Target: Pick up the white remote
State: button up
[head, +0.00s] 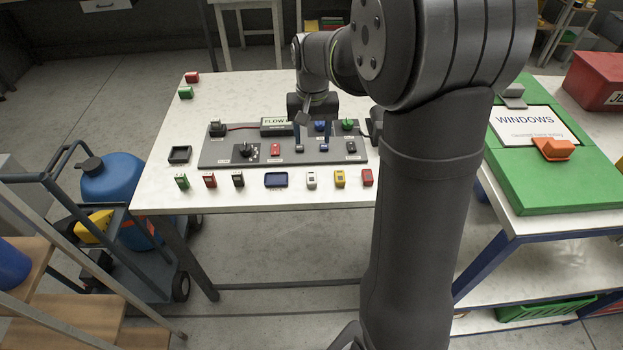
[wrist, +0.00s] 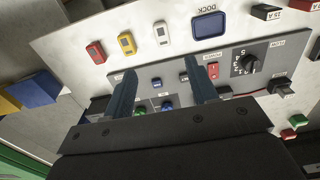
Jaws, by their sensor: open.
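The white remote (head: 311,180) stands near the front edge of the white table, in a row of small coloured remotes. It is between a blue dock tray and a yellow remote. In the wrist view the white remote (wrist: 161,33) is beyond my fingertips, near the top middle. My gripper (head: 311,141) is over the grey panel, behind the remote. In the wrist view my gripper (wrist: 159,68) has its two fingers apart with nothing held between them. The remote is apart from both fingers.
The yellow remote (head: 340,178) is close to the right and the dock tray (head: 276,180) to the left. The grey panel (head: 220,157) carries switches, knobs and fuses. A green board (head: 510,185) lies on another table at right.

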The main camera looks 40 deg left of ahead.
send_over(311, 178)
jog(key=f, duration=1)
jog(key=shift+s+d+f, duration=0.1)
jog(key=shift+d+f, duration=0.05)
jog(key=shift+d, duration=0.2)
jog(key=shift+a+f, duration=0.15)
jog(key=shift+f, duration=1.2)
jog(key=shift+a+f, duration=0.15)
jog(key=shift+f, duration=1.15)
jog(key=shift+c, duration=0.4)
jog(key=c, duration=1)
